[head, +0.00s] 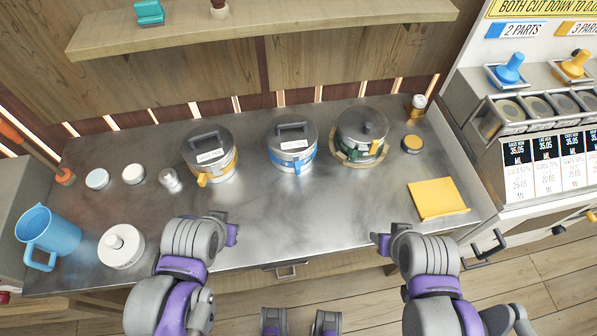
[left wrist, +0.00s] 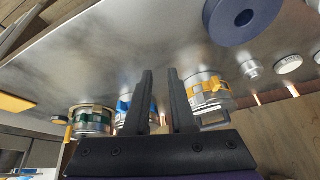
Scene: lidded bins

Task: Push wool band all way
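Three lidded metal bins stand in a row along the back of the steel counter. The left bin (head: 209,155) has a yellow band with a tab, the middle bin (head: 291,148) a blue band, and the right bin (head: 360,132) a green band with a tan ring around its base. Label text is too small to read, so I cannot tell which band is wool. The yellow band (left wrist: 209,91), blue band (left wrist: 124,103) and green band (left wrist: 92,116) show in the left wrist view. My left gripper (left wrist: 160,95) is open and empty, apart from the bins. My right gripper (head: 382,242) is over the front right counter.
A blue jug (head: 52,236) and white lidded pot (head: 121,246) stand at the left, with small white lids (head: 97,179) behind. A shelf (head: 270,24) hangs above. The counter's middle is clear.

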